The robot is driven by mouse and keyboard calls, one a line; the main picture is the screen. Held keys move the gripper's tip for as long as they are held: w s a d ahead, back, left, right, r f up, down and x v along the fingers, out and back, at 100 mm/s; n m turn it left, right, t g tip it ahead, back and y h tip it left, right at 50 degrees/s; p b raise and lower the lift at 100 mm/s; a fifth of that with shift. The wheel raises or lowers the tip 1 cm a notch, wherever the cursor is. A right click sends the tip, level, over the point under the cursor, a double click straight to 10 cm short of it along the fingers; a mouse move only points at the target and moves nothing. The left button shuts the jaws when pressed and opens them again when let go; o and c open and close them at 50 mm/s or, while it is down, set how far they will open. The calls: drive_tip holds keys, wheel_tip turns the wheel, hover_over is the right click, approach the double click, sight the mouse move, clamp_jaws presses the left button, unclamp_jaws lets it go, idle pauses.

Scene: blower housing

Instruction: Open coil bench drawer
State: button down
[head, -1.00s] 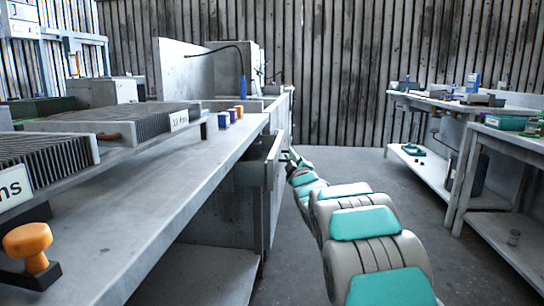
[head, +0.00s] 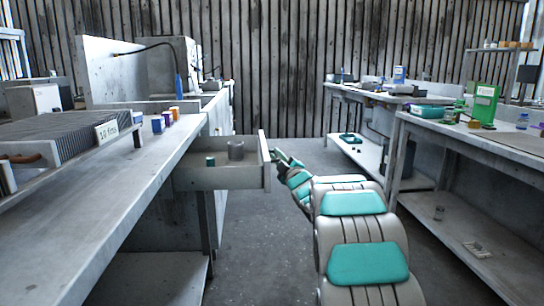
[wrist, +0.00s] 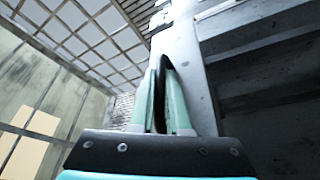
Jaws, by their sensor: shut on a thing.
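The coil bench drawer (head: 215,180) is pulled well out from under the bench top in the head view. A grey cylinder (head: 236,150) and a small green piece (head: 210,160) are inside it. My gripper (head: 280,160) is at the outer side of the drawer front (head: 264,160). In the wrist view my gripper (wrist: 162,92) is shut on a dark curved handle (wrist: 161,75), with a teal finger on each side. The handle's grip points are hidden in the head view.
The grey bench (head: 120,190) on the left carries a finned coil (head: 65,130) and several small coloured blocks. Workbenches (head: 430,130) with tools and boxes stand on the right. The floor (head: 265,240) between is clear.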

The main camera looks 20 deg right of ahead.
drive_tip(key=c, duration=0.9)
unclamp_jaws()
drive_tip(key=v, duration=0.7)
drive_tip(key=shift+s+f+b, duration=0.1)
drive_tip(key=shift+s+b, duration=0.25)
drive_tip(key=shift+s, duration=0.05)
